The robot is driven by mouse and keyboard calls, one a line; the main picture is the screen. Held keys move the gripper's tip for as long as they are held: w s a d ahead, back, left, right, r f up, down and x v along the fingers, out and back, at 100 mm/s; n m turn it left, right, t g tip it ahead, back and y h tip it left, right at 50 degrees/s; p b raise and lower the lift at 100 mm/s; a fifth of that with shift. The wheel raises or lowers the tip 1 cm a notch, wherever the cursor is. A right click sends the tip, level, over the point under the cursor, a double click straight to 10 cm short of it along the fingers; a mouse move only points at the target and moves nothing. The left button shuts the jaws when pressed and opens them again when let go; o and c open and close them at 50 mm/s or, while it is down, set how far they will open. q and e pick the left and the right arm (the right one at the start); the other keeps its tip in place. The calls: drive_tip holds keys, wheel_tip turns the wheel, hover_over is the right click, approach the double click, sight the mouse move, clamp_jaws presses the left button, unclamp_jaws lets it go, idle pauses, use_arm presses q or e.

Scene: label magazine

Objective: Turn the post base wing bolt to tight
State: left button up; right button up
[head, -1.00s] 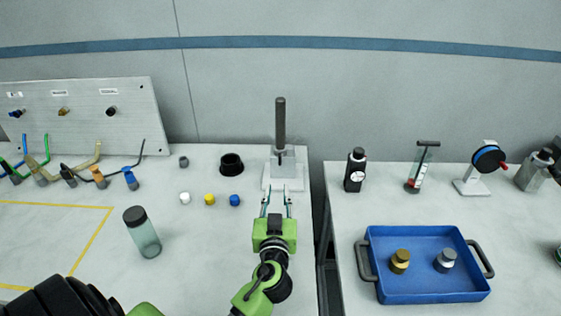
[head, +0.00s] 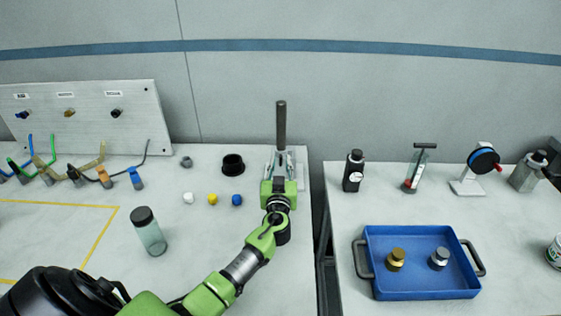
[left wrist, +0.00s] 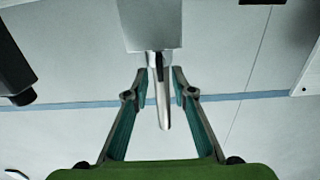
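The dark post (head: 281,125) stands upright on its light grey base at the far right edge of the left table. My left gripper (head: 279,158) is at the front of this base, its fingers pointing away from me. In the left wrist view, the grey block of the base (left wrist: 152,25) is at the top, and the pale wing bolt (left wrist: 163,100) sticks out below it. My left gripper's fingertips (left wrist: 160,80) are on either side of the wing bolt, with a gap at each side. In the head view the gripper hides the bolt. My right gripper is not in view.
Left of the post are a black ring (head: 233,164), small white, yellow and blue caps (head: 212,199), and a bottle (head: 149,232). A gap separates the tables. The right table holds a blue tray (head: 422,288), a black bottle (head: 353,171) and instruments.

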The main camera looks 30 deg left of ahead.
use_arm(q)
drive_tip(key=shift+w+a, duration=0.1)
drive_tip(key=shift+w, duration=0.05)
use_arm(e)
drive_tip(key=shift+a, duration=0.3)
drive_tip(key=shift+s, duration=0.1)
use_arm(q)
clamp_jaws()
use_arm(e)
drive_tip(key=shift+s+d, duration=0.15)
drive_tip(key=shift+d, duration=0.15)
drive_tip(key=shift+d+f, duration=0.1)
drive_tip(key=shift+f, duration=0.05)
